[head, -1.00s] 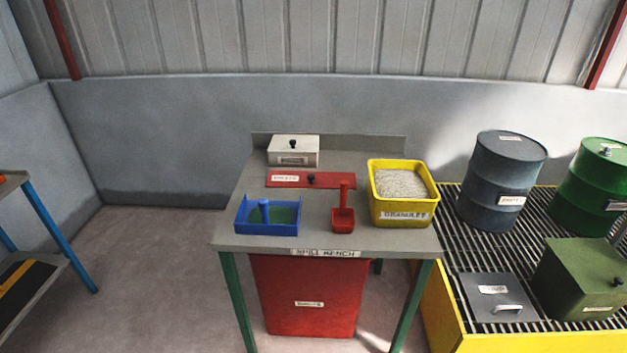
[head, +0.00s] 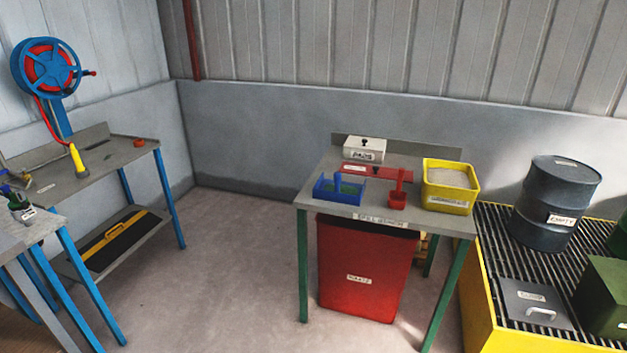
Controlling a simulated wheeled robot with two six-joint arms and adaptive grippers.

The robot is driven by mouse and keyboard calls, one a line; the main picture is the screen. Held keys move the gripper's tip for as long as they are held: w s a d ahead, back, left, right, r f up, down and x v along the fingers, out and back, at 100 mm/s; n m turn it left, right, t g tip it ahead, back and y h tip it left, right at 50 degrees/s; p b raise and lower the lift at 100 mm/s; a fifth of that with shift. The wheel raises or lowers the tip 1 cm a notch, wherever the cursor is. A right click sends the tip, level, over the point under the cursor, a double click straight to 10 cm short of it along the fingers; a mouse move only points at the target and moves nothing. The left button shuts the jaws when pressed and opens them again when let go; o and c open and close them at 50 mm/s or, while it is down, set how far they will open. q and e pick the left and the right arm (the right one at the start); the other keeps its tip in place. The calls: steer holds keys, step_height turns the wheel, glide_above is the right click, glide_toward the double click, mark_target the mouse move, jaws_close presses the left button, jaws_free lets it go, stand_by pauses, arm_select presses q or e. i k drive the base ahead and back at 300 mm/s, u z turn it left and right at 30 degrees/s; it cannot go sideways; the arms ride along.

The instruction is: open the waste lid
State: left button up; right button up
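A red bin (head: 365,255) with a white label, which seems to read WASTE, stands on the floor under the bench. The bin's top is in shadow, so I cannot tell whether it is covered. Neither of my grippers is in view.
On the bench are a white knobbed box (head: 364,155), a blue tray (head: 338,197), a red scoop (head: 397,200) and a yellow granule tub (head: 450,205). A yellow grated pallet (head: 478,305) with drums stands right. A blue-legged workbench (head: 100,165) stands left. Floor between is clear.

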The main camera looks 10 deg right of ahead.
mark_target(366, 170)
steer(key=u, duration=0.6)
steer(key=i, duration=1.5)
steer(key=z, duration=0.65)
